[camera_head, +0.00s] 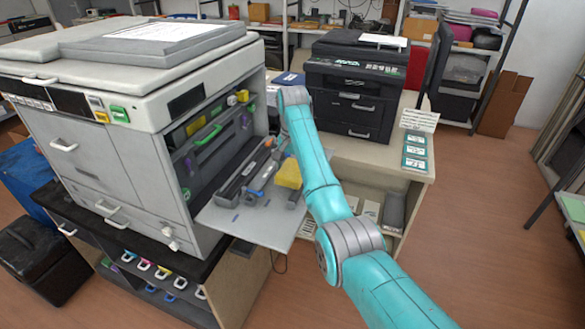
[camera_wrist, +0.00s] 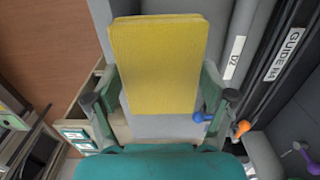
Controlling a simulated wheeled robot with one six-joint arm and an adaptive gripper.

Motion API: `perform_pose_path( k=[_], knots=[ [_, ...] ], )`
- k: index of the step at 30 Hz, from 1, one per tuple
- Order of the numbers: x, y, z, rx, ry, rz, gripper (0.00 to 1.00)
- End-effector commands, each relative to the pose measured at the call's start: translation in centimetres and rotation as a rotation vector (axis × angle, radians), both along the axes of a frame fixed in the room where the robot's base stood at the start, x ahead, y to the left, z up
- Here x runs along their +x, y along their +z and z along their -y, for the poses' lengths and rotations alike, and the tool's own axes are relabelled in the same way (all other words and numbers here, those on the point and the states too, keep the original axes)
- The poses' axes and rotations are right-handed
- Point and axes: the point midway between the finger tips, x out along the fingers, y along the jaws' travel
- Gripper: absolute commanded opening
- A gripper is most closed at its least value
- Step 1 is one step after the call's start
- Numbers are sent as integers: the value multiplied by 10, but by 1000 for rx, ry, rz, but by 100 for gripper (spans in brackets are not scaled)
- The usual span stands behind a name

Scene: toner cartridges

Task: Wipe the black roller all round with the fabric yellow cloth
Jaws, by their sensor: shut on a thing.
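The yellow cloth (camera_head: 289,173) is a thick folded pad over the open grey flap of the large printer. In the wrist view the cloth (camera_wrist: 155,65) fills the upper middle, and my gripper (camera_wrist: 158,85) is shut on it with one finger at each side. A long dark roller-like bar (camera_head: 238,178) lies along the flap, left of the cloth. I cannot tell for sure which bar is the black roller.
The large printer (camera_head: 100,150) stands open on the left, its flap (camera_head: 235,222) folded out. A blue lever (camera_wrist: 202,117) and an orange knob (camera_wrist: 241,128) are close to my right finger. A black printer (camera_head: 355,85) stands behind my arm.

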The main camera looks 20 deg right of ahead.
Motion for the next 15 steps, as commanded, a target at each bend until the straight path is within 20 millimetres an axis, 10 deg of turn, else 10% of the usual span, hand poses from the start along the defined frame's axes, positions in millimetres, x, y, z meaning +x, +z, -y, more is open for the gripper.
perform_pose_path(
  k=[15],
  knots=[
    [-4, -2, 6, 0, 0, 0, 54]
  ],
)
